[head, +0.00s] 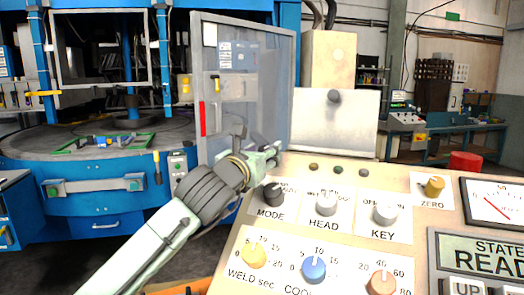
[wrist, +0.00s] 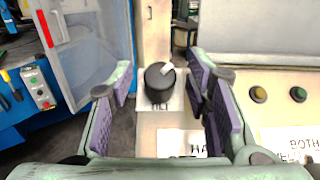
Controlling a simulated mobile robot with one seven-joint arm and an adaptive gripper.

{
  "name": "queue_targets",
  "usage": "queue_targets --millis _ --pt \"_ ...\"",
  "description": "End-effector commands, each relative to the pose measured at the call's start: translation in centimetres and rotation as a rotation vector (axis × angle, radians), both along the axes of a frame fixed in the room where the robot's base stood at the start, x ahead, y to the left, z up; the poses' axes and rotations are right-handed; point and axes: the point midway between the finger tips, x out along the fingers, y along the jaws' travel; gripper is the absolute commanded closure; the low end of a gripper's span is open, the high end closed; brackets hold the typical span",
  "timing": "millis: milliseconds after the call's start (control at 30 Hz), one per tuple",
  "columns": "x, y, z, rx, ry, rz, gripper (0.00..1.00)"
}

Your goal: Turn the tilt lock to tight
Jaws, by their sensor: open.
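A black round knob (wrist: 158,82) with a light pointer stands at the far left corner of the console, and the pointer aims to the upper right in the wrist view. In the head view my gripper covers that spot. My gripper (head: 272,153) is open above the console's upper left edge. In the wrist view its two purple-padded fingers (wrist: 160,88) stand left and right of the knob, with visible gaps. I cannot tell whether the fingertips reach down to its height.
The console carries MODE (head: 273,194), HEAD (head: 326,204) and KEY (head: 385,211) knobs close to my gripper. A grey upright panel (head: 345,125) with a dark ball stands behind. A clear guard door (head: 255,90) is at the left. Small buttons (wrist: 258,94) lie right of the fingers.

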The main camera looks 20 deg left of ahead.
Motion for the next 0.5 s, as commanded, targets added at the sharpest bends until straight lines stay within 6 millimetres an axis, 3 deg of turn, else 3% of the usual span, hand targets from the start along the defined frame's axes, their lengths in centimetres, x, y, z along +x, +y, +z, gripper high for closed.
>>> queue_targets --millis 67,500 --pt "-0.02 0.0 -0.01 0.0 0.0 0.0 0.56" --pt "-0.04 -0.01 0.01 0.0 0.0 0.0 0.86"
